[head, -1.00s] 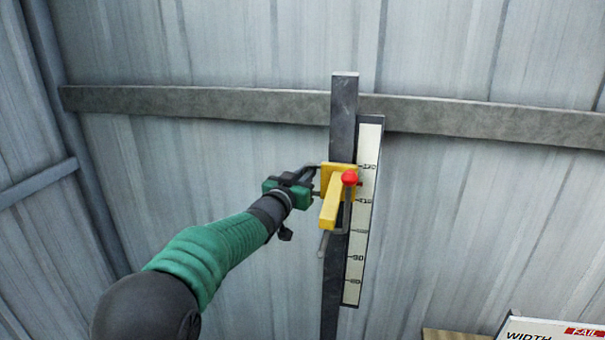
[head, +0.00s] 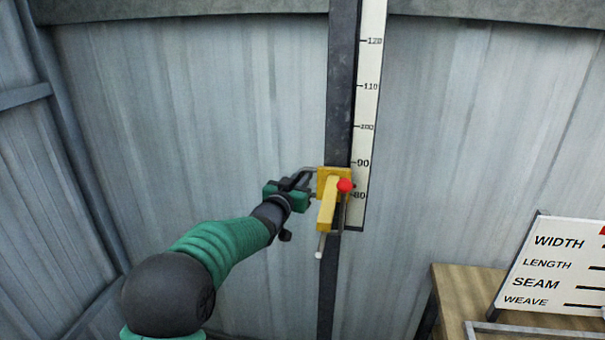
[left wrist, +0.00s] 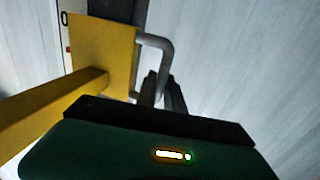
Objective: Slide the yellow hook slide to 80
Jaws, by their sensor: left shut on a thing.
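The yellow hook slide (head: 327,205) sits on a dark upright post (head: 341,90), with a red knob (head: 345,186) on its front and a hook hanging below. Beside it is the white scale (head: 372,75); the red knob stands between the 90 and 80 marks, nearer 80. My left gripper (head: 309,183) comes from the left and is shut on the slide's grey side handle. In the left wrist view, the slide's yellow plate (left wrist: 105,45) and the grey looped handle (left wrist: 165,45) show, with the dark fingers (left wrist: 164,90) at the handle. My right gripper is not in view.
A corrugated metal wall (head: 200,90) stands behind the post. At lower right a wooden table (head: 450,290) holds a white sign (head: 550,265) listing width, length, seam and weave.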

